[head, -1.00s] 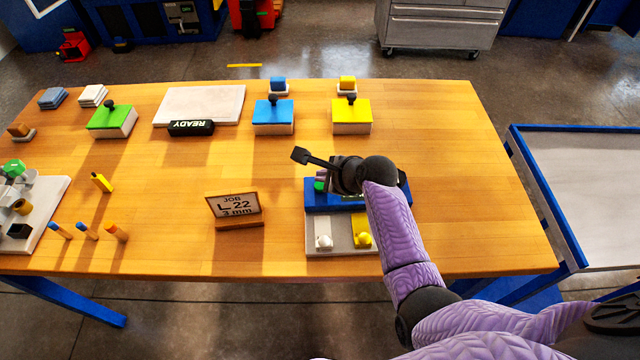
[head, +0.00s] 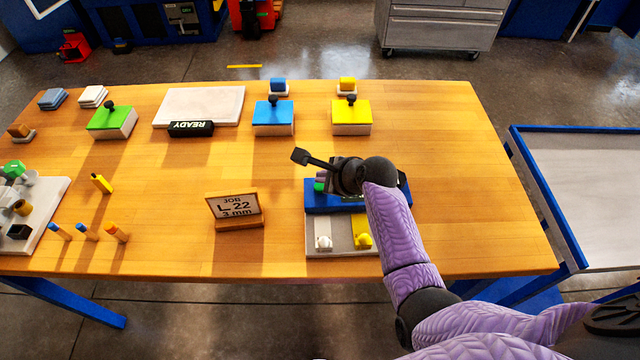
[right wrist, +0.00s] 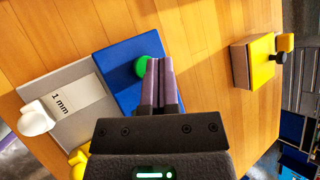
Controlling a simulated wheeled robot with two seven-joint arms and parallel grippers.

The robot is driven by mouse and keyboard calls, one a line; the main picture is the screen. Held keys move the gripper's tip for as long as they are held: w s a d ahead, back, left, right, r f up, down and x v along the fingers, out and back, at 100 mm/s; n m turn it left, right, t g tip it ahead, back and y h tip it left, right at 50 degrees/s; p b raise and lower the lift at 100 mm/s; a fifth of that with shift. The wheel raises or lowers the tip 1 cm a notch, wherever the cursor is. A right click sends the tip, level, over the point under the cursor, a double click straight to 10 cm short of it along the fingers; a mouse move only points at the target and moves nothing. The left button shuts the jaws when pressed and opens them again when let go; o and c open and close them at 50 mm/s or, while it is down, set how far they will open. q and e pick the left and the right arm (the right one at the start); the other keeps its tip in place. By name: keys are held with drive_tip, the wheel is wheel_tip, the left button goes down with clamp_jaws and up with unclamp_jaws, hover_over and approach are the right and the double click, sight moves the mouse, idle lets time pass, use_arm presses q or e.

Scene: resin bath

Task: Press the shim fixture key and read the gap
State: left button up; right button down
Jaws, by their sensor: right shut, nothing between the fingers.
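The shim fixture has a blue block (head: 318,200) on a grey base (head: 342,248), near the front of the table. Its green key (head: 319,187) shows partly beside my gripper, and as a round green button in the right wrist view (right wrist: 143,67). My right gripper (right wrist: 160,60) is shut and empty, its fingertips right at the key and partly covering it. I cannot tell whether they touch it. My forearm hides the fixture's right part, and I can read no gap value. A job card (head: 234,206) reads "JOB L 22 3 mm". My left gripper is out of view.
On the base are a white knob (head: 324,242) with a 1 mm label and a yellow knob (head: 364,241). Blue (head: 273,118), yellow (head: 351,117) and green (head: 112,122) boxes stand farther back, beside a READY sign (head: 191,128). The table's right side is clear.

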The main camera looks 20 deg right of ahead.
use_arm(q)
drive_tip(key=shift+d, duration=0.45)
use_arm(e)
drive_tip(key=shift+f, duration=0.1)
drive_tip(key=shift+f, duration=0.3)
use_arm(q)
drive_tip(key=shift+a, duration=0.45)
use_arm(e)
drive_tip(key=shift+f, duration=0.1)
